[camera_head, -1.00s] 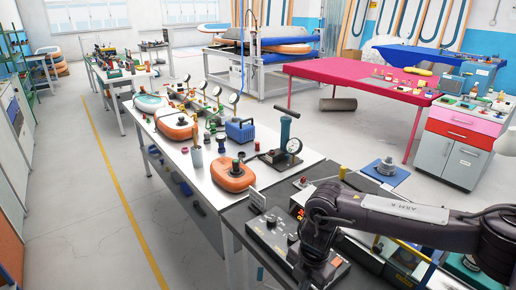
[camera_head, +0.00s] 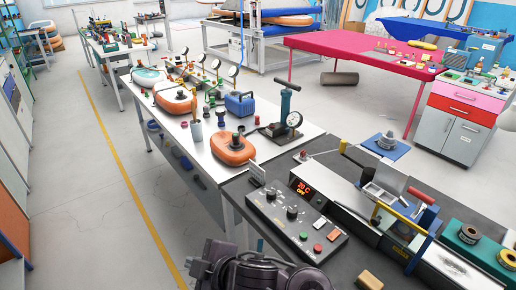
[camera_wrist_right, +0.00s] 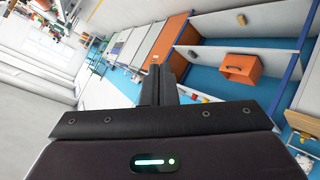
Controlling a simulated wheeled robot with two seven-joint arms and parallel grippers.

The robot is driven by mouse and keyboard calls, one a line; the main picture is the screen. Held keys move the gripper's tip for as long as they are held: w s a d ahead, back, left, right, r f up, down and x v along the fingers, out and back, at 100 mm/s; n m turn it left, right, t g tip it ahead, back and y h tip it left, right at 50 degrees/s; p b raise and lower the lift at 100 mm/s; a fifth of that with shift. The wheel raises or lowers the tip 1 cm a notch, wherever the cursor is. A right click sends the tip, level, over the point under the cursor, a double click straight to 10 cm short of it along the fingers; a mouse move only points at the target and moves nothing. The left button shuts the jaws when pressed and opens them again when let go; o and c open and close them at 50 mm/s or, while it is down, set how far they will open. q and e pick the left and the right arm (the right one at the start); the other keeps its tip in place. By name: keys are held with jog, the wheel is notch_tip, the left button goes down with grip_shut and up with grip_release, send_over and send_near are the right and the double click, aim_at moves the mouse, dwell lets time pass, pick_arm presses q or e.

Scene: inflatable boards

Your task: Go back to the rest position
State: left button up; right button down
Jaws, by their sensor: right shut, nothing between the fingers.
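My right gripper (camera_head: 203,268) shows at the bottom edge of the head view, partly cut off, in front of the bench and over the floor. In the right wrist view its two dark fingers (camera_wrist_right: 160,84) are together with nothing between them. The wrist view is tilted and shows shelving and floor beyond the fingers. My left gripper is in neither view.
The dark bench holds a control panel (camera_head: 296,222) with knobs and a red display, close to my right arm. A white table (camera_head: 205,160) holds orange inflatables and gauges. The floor (camera_head: 75,215) at left is clear.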

jog(key=d+f+m+h, duration=0.3)
jog(key=d+m+h, duration=0.2)
jog(key=d+m, duration=0.95)
jog(key=s+d+f+m+g+h, duration=0.1)
jog(key=s+d+f+g+h, duration=0.15)
jog(key=s+d, duration=0.45)
jog(key=s+d+f+m+g+h, duration=0.1)
jog(key=s+d+f, duration=0.2)
jog(key=d, duration=0.8)
jog(key=s+f+g, duration=0.1)
jog(key=s+f, duration=0.2)
jog(key=f, duration=3)
jog(key=s+d+f, duration=0.2)
jog(key=s+f, duration=0.6)
jog(key=s, duration=0.1)
jog(key=s+d+f+g, duration=0.1)
jog(key=s+f, duration=0.7)
jog(key=s, duration=0.1)
jog(key=shift+s+d+h, duration=0.35)
